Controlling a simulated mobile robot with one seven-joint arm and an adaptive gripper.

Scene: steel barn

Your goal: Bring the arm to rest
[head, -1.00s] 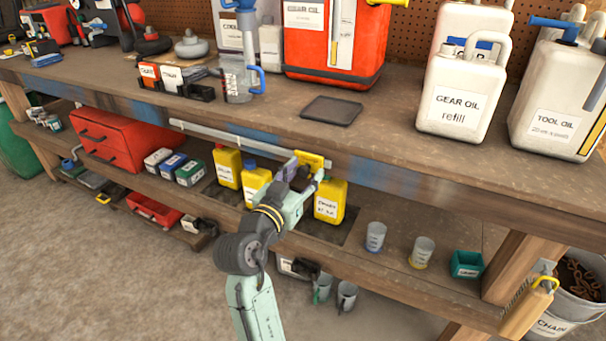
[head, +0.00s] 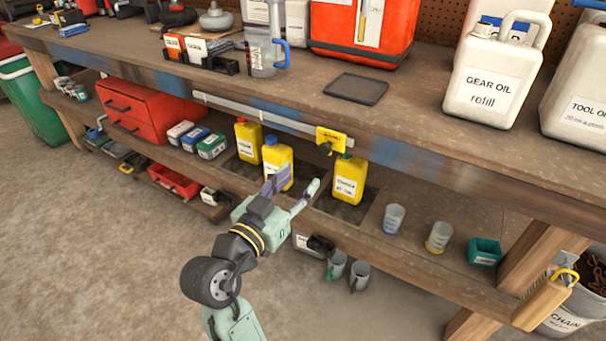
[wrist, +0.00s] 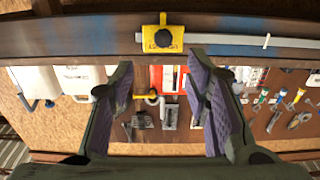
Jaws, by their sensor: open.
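My gripper (head: 293,190) is open and empty. In the head view it hangs in front of the lower shelf, near the yellow bottles. My arm reaches up to it from the bottom of the picture. In the wrist view both fingers (wrist: 165,95) stand wide apart with purple inner pads and nothing between them. A yellow bottle (head: 278,167) on the lower shelf is partly hidden behind the fingers. Another yellow bottle (head: 349,180) stands to the right of the fingers, and a third (head: 248,140) stands to the left.
A yellow slider (head: 330,140) sits on a metal rail (head: 262,117) along the bench's front edge; the slider also shows in the wrist view (wrist: 163,39). Cups (head: 393,219) and a green bin (head: 485,252) stand right on the lower shelf. The floor (head: 110,250) at left is clear.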

